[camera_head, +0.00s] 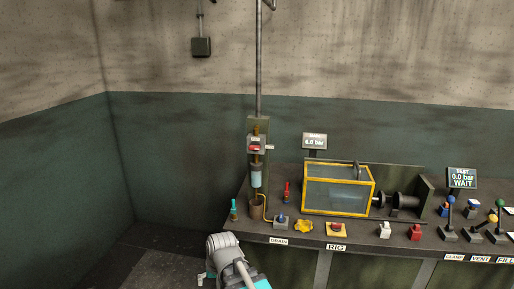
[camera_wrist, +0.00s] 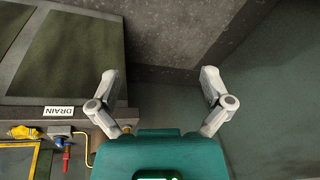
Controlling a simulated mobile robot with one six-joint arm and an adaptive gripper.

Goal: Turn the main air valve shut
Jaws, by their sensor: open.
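A vertical air line with a red-handled valve (camera_head: 256,149) and a clear bowl (camera_head: 256,178) stands on a green backing plate at the left end of the bench in the head view. I take this red part to be the main air valve, but its handle position is too small to tell. It does not show in the wrist view. My gripper (camera_wrist: 160,80) is open and empty, its two fingers spread wide over the floor by the bench's left end. In the head view my arm's end is low, in front of the bench's left corner, well below and apart from the valve.
The bench carries a DRAIN label (camera_head: 279,241), a yellow cloth-like item (camera_head: 303,226), a red upright tool (camera_head: 287,191), a yellow-framed guard box (camera_head: 340,205) and several levers at the right. A sign (camera_head: 461,178) reads TEST 0.0 bar WAIT. Floor left of the bench is clear.

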